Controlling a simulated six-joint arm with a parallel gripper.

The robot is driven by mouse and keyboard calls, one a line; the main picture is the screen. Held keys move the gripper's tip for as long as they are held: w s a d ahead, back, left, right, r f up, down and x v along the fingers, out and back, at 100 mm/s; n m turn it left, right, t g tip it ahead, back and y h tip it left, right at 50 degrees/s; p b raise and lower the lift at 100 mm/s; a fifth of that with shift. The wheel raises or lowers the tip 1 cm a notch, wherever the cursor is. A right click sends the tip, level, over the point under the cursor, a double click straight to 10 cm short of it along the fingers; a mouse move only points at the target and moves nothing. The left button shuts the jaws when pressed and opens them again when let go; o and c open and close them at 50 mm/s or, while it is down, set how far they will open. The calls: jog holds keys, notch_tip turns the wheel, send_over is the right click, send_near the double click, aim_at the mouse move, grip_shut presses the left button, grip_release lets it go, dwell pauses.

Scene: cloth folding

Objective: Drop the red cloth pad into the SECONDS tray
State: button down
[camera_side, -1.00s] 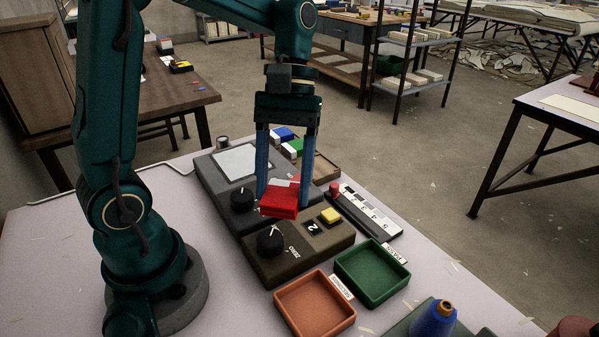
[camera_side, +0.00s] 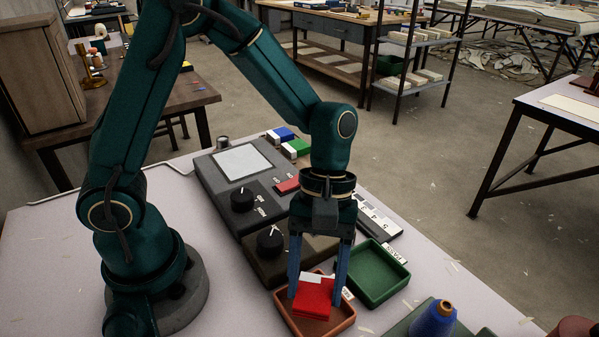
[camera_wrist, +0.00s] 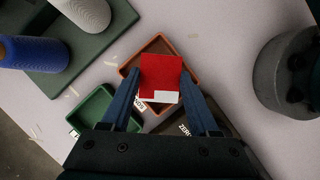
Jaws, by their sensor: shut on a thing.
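The red cloth pad (camera_side: 312,299) has a pale patch along one edge. My gripper (camera_side: 317,292) is shut on it, one blue finger on each side. The pad is over the orange-brown tray (camera_side: 288,318), inside its outline in the side view; I cannot tell whether it touches the floor. In the wrist view the pad (camera_wrist: 160,76) sits between my fingers (camera_wrist: 158,84), and the tray's rim (camera_wrist: 152,40) shows behind it. The tray's label is partly hidden in both views.
The green tray (camera_side: 374,274) stands right beside the orange-brown one and is empty. A blue thread cone (camera_side: 434,318) stands at the front right. The left front of the table is clear.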

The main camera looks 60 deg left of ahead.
jog(key=shift+f, duration=0.4)
jog(key=shift+c, duration=0.7)
grip_release()
jog(key=shift+r, duration=0.3)
jog(key=v, duration=1.2)
jog(key=s+a+m+t+y, duration=0.3)
jog(key=s+a+m+t, duration=0.3)
jog(key=a+m+t, duration=0.1)
jog(key=shift+s+a+r+m+t, duration=0.2)
jog(key=shift+r+m+t, duration=0.25)
jog(key=shift+m+t, duration=0.5)
